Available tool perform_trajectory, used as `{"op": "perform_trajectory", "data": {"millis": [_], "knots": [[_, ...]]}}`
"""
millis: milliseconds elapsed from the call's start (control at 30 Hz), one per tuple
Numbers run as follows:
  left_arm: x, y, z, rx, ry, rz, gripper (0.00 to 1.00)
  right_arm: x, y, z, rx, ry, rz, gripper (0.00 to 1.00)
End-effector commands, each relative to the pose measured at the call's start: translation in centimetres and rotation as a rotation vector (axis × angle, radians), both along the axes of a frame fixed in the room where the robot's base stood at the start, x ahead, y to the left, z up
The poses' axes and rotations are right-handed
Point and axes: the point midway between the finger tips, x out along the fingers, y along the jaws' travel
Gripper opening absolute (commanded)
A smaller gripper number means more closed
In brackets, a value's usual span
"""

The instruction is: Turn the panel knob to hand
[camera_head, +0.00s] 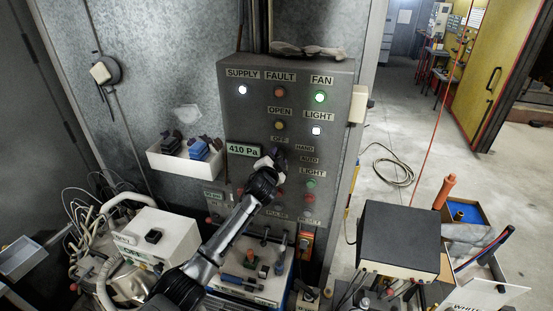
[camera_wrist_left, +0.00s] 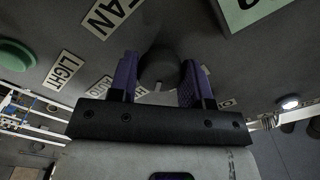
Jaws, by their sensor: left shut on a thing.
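The grey control panel (camera_head: 335,110) has a selector with OFF, HAND and AUTO labels around it. In the left wrist view, the dark round panel knob (camera_wrist_left: 160,68) sits between the two purple fingers of my left gripper (camera_wrist_left: 158,80). The gripper is shut on the knob. A small pale mark shows at the knob's lower edge; I cannot tell for certain which label it points at. In the head view, my left gripper (camera_head: 276,156) reaches the panel from below and hides most of the knob. My right gripper is not in view.
A green 410 Pa display (camera_head: 244,150) is left of the knob. Lit SUPPLY (camera_head: 242,89), FAN (camera_head: 320,97) and LIGHT (camera_head: 316,131) lamps are above. A white bin (camera_head: 183,164) hangs left of the panel. A dark box (camera_head: 400,238) stands at the lower right.

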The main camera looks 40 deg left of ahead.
Motion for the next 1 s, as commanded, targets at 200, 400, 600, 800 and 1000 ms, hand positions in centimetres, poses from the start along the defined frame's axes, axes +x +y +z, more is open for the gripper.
{"op": "perform_trajectory", "data": {"millis": [200, 400, 600, 800, 1000], "knots": [[0.0, 0.0, 0.1, 0.000, -0.002, -0.001, 0.51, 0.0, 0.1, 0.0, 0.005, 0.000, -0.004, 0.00], [0.0, 0.0, 0.0, -0.002, -0.001, -0.001, 0.69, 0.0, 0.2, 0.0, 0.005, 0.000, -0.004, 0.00], [0.0, 0.0, 0.0, -0.002, -0.001, 0.000, 0.69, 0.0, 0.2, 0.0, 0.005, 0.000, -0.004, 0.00], [-0.8, -0.3, -0.1, 0.000, -0.002, 0.000, 0.69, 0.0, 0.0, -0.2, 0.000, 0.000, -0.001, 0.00], [-3.4, -1.4, -0.2, 0.000, -0.002, -0.002, 0.69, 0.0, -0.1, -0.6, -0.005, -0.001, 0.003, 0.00]]}}
